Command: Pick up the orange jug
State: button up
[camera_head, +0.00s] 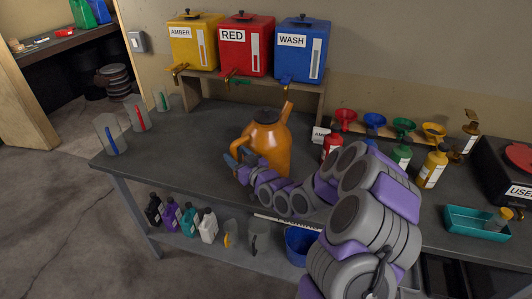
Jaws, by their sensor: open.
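The orange jug (271,144) stands upright on the dark workbench (195,143). It has a dark lid on top, a spout at the upper right and a handle on its left side. My gripper (232,160) is at the jug's lower left, close to the handle, and is open. My arm reaches in from the lower right and hides the jug's lower front. I cannot tell whether the fingers touch the handle.
Yellow, red (246,47) and blue drums stand on a wooden shelf (306,89) behind the jug. Small bottles and coloured funnels (375,121) are to the right, beside a teal tray (478,223). Several bottles and a blue bucket are below.

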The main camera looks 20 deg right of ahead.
jog(key=x, duration=0.4)
jog(key=shift+b, duration=0.4)
grip_shut()
dwell(1.1)
